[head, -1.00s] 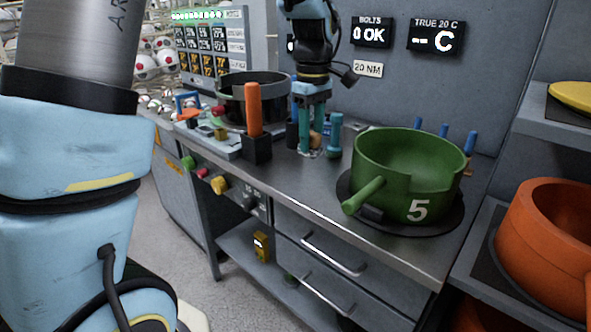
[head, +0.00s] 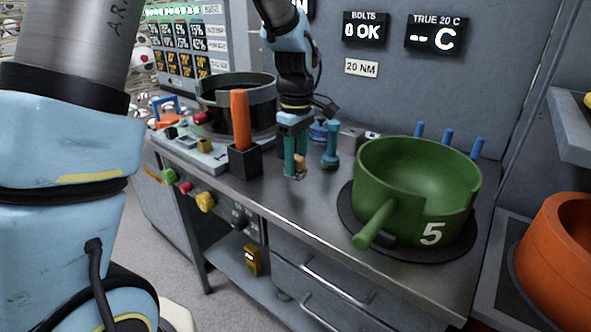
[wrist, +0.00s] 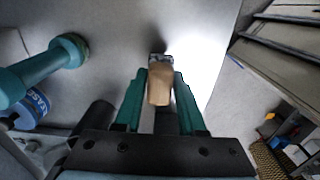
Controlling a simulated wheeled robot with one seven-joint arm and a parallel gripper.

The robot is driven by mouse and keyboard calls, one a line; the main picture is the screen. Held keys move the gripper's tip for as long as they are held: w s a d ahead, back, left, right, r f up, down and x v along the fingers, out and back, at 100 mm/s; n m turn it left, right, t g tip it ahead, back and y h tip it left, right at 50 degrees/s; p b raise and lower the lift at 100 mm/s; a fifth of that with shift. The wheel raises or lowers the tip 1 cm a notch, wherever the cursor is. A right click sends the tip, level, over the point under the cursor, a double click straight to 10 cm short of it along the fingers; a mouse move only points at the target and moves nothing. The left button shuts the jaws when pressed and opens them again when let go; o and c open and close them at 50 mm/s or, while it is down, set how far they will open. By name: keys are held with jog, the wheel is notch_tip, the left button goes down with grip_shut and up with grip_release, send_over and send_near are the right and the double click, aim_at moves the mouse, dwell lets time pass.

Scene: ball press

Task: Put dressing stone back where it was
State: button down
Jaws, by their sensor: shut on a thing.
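The dressing stone appears to be the tan, handle-like piece with a grey end (wrist: 159,84). It sits between the two teal fingers of my gripper (wrist: 158,92), which is shut on it. In the head view my gripper (head: 295,172) is low over the steel bench, near its front edge. The tan piece (head: 300,161) shows partly behind the fingers. I cannot tell whether its lower end touches the bench. The place it came from cannot be made out.
A teal dumbbell-shaped tool (head: 331,146) stands close right of my gripper. A black block with an orange handle (head: 245,162) stands left. A green pot marked 5 (head: 420,165) fills the right of the bench. A blue tape roll (wrist: 31,108) lies near the dumbbell.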

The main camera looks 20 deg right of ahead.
aim_at(296, 172)
jog(key=shift+f, duration=1.5)
jog(key=shift+f, duration=0.15)
jog(key=c, duration=0.5)
grip_release()
notch_tip(296, 172, up, 12)
jog(key=shift+r+b, duration=0.15)
jog(key=shift+b, duration=0.5)
jog(key=w+a+f+m, duration=0.1)
jog(key=a+f, duration=0.1)
jog(key=a, duration=0.6)
jog(key=w+a+f+m, duration=0.1)
jog(key=a+f+m, duration=0.15)
jog(key=a, duration=0.55)
jog(key=s+a+f+m, duration=0.1)
jog(key=s+a+f, duration=0.1)
jog(key=a, duration=0.5)
jog(key=s+a+f+m+t, duration=0.1)
jog(key=s+a+f+m, duration=0.1)
jog(key=a, duration=0.5)
jog(key=shift+s+a+f+t, duration=0.15)
jog(key=shift+s+f+t, duration=0.15)
jog(key=shift+s+f, duration=0.55)
